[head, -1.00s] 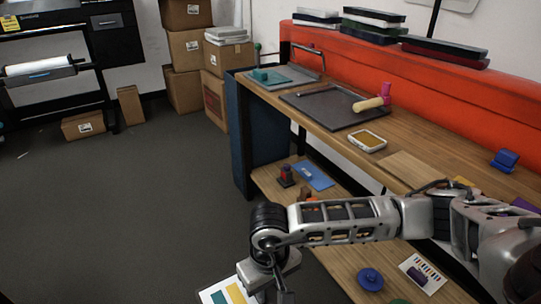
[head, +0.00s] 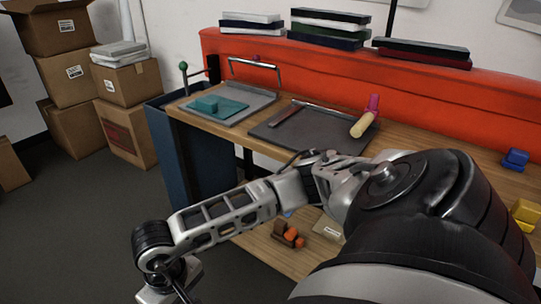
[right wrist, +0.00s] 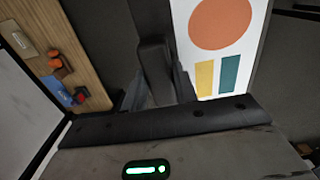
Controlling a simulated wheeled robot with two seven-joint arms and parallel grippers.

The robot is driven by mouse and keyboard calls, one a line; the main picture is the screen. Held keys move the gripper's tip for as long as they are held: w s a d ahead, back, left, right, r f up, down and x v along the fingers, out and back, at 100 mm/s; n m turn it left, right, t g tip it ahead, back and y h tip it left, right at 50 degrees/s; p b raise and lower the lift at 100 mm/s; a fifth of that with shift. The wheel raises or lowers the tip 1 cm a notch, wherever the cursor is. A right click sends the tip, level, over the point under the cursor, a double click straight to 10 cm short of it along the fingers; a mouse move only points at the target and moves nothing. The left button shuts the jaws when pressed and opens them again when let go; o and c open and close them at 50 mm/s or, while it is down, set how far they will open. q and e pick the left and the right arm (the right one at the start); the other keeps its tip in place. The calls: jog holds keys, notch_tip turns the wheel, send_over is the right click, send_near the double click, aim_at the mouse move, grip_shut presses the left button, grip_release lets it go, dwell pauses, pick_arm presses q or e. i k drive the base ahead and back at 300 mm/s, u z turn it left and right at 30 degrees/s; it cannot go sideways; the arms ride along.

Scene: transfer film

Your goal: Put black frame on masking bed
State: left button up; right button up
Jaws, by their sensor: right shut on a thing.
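My right gripper (head: 172,290) hangs low at the bottom edge of the head view, left of the workbench. The bench has a dark flat bed (head: 310,130) and a grey bed (head: 240,105) with a teal pad; I cannot tell which is the masking bed.
A cream roller (head: 362,125) lies on the dark bed's right side. Blue (head: 515,158) and yellow (head: 525,213) blocks sit at the bench's right. Small orange and brown items (head: 287,235) lie on the lower shelf. Boxes (head: 75,75) stand left; the floor before them is clear.

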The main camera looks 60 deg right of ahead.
aim_at(319, 124)
jog(key=i, duration=2.55)
jog(key=z, duration=3.1)
